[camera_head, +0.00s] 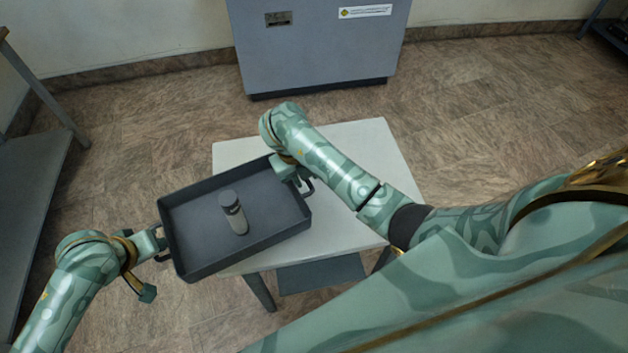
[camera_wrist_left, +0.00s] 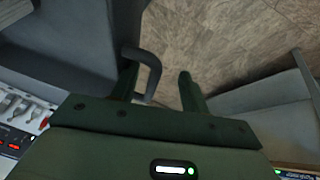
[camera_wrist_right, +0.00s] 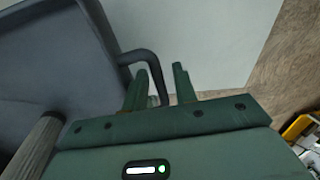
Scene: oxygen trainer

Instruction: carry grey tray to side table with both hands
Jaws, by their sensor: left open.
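The grey tray (camera_head: 190,262) has dark walls and a handle at each end. Its right part lies over a pale table (camera_head: 362,150) and its left end juts past the table's edge. Whether the tray fully rests on the table is unclear.
A grey cabinet (camera_head: 318,50) stands behind the table. A grey table or shelf (camera_head: 28,190) is at the left edge. Brown tiled floor (camera_head: 150,110) lies open between them. The pale table's back and right parts are bare.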

